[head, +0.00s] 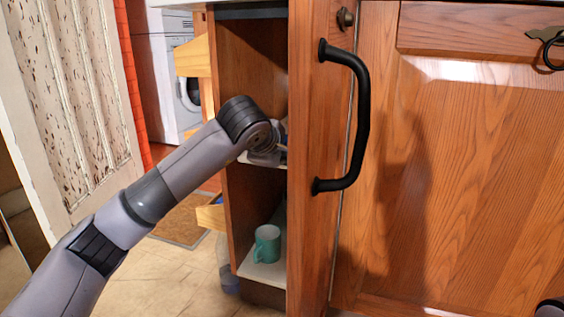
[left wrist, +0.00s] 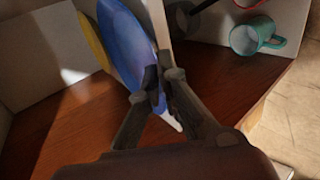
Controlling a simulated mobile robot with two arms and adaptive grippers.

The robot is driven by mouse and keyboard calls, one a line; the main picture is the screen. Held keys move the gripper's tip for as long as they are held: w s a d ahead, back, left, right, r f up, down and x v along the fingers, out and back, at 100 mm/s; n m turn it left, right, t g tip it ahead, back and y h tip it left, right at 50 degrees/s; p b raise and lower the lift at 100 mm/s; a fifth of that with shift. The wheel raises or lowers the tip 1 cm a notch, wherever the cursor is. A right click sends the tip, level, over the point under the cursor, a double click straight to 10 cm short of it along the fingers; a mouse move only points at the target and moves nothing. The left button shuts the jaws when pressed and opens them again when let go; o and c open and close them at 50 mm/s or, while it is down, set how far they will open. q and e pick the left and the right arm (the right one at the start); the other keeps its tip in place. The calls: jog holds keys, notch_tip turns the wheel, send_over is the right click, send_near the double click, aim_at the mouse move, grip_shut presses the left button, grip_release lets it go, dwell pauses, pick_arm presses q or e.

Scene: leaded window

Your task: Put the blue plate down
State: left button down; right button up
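The blue plate (left wrist: 128,42) shows in the left wrist view, close alongside a white shelf board (left wrist: 155,22). My left gripper (left wrist: 163,85) is closed on the plate's near rim, with blue showing between its fingers. Whether the plate touches the board I cannot tell. In the head view my left gripper (head: 268,152) is inside the open cabinet at the upper shelf, partly hidden by the wooden front, and the plate cannot be made out.
A yellow plate (left wrist: 93,42) is beyond the blue one. A teal mug (head: 267,244) stands on the lower shelf and shows in the wrist view (left wrist: 257,36). The wooden door (head: 312,240) with its black handle (head: 362,120) borders the opening on the right.

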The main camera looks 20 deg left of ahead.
pick_arm(q)
jog(key=shift+r, duration=0.1)
jog(key=c, duration=2.2)
grip_release()
jog(key=shift+f, duration=0.2)
jog(key=shift+c, duration=0.2)
jog(key=o, duration=0.4)
jog(key=shift+o, duration=0.2)
jog(key=shift+r, duration=0.1)
